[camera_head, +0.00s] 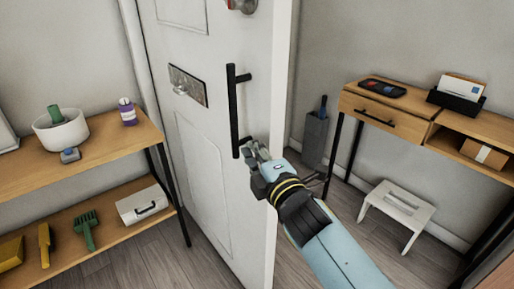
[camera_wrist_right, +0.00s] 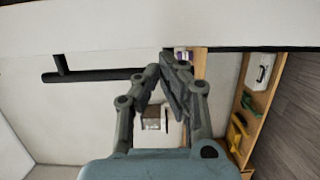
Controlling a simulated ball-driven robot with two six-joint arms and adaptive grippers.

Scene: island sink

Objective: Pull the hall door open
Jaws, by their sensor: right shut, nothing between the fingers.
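The hall door (camera_head: 225,190) is white and stands at an angle, with its right-hand edge clear of the wall. A black vertical bar handle (camera_head: 233,110) is mounted near that edge. My right gripper (camera_head: 251,150) is at the handle's lower end, with its fingers shut and nothing held. In the right wrist view the shut fingertips (camera_wrist_right: 170,62) are beside the end of the black handle (camera_wrist_right: 95,76); whether they touch it I cannot tell. My left gripper is not in view.
A wooden shelf (camera_head: 95,160) with a white bowl (camera_head: 60,130) and tools stands left of the door. On the right are a wooden desk (camera_head: 400,125), a white step stool (camera_head: 397,208) and a grey bin (camera_head: 315,138). Some floor is bare between door and stool.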

